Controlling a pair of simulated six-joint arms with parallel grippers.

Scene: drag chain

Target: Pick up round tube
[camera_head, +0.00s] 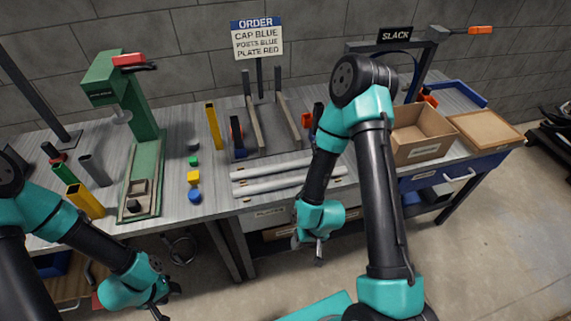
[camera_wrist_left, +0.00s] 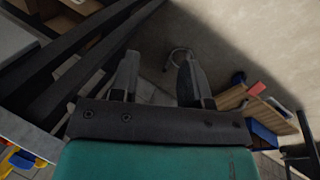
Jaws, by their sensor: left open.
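A grey round tube (camera_head: 96,170) stands tilted on the left part of the bench, beside a yellow square tube (camera_head: 85,201). Two long pale grey bars (camera_head: 270,170) lie side by side at the bench's front middle; I cannot tell whether they are round tubes too. My left gripper (camera_head: 166,301) is low in front of the bench, below and to the right of the grey tube and apart from it. In the left wrist view its fingers (camera_wrist_left: 158,82) are apart with only floor between them. My right gripper (camera_head: 310,250) hangs before the bench's front edge; its jaws are too small to read.
A green press (camera_head: 147,130) stands right of the tubes. Coloured caps (camera_head: 194,178) lie in a row beside it. A cardboard box (camera_head: 419,142) is at the right. An order sign (camera_head: 257,40) stands behind. A cable loop (camera_wrist_left: 181,58) lies on the floor.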

